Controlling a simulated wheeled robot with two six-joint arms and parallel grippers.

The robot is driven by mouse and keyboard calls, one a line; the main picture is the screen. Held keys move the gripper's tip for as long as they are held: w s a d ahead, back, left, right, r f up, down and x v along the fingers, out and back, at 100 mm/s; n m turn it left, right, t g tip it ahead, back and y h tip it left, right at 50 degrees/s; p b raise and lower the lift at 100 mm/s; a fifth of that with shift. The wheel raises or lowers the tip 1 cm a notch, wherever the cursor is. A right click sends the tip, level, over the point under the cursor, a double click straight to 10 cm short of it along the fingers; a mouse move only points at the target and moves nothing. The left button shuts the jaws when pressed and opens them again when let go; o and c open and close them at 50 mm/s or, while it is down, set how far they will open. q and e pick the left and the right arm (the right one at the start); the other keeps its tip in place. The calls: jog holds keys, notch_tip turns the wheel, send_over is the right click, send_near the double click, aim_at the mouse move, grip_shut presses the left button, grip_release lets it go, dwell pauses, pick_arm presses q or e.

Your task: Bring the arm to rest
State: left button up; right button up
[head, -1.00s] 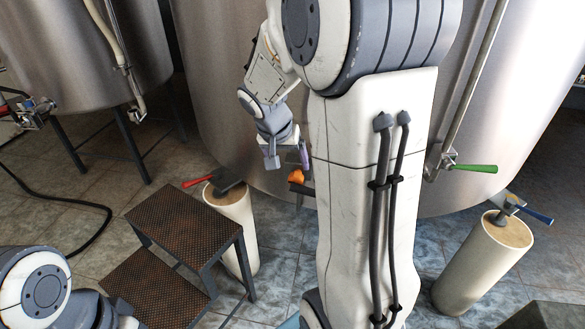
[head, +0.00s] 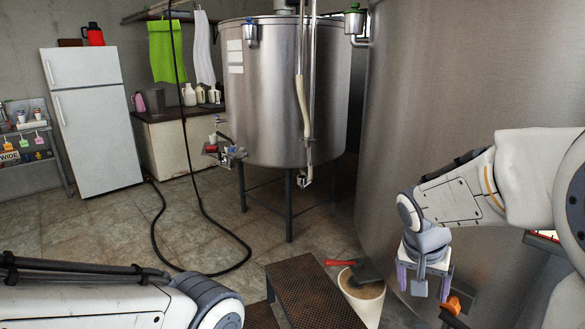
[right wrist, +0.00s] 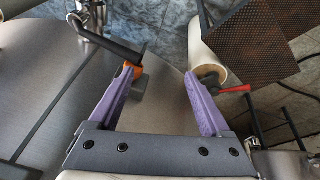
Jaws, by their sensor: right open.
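My right arm comes in from the right in the head view, in front of the large steel tank (head: 440,90). Its gripper (head: 425,283) hangs downward beside the tank. In the right wrist view the two purple fingers of the right gripper (right wrist: 163,85) are spread apart with nothing between them. An orange-handled item (head: 453,305) shows close by the gripper; it also shows behind the left finger in the right wrist view (right wrist: 128,67). Part of my left arm shows at the lower left of the head view, but its gripper is out of frame.
A rusty-topped step (head: 305,290) stands below, beside a pale cylinder (head: 362,300) with a red-handled tool (head: 345,264) on top. A smaller tank (head: 285,100) on legs, a black hose (head: 160,215) and a white fridge (head: 95,120) stand farther left.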

jog(key=s+a+f+n+y, duration=0.1)
jog(key=s+a+n, duration=0.3)
jog(key=a, duration=0.4)
jog(key=s+a+n+y, duration=0.2)
jog(key=s+a+n, duration=0.2)
jog(key=a, duration=0.4)
jog(key=s+a+f+n+g+y, duration=0.1)
jog(key=s+a+f+n+g, duration=0.1)
jog(key=s+a+n, duration=0.8)
notch_tip(320, 180, up, 15)
jog(key=s+d+m+p, duration=0.1)
jog(key=d+m+p, duration=0.1)
jog(key=p, duration=1.2)
jog(key=shift+s+d+m+p, duration=0.15)
jog(key=shift+m+p, duration=0.2)
jog(key=shift+m, duration=0.45)
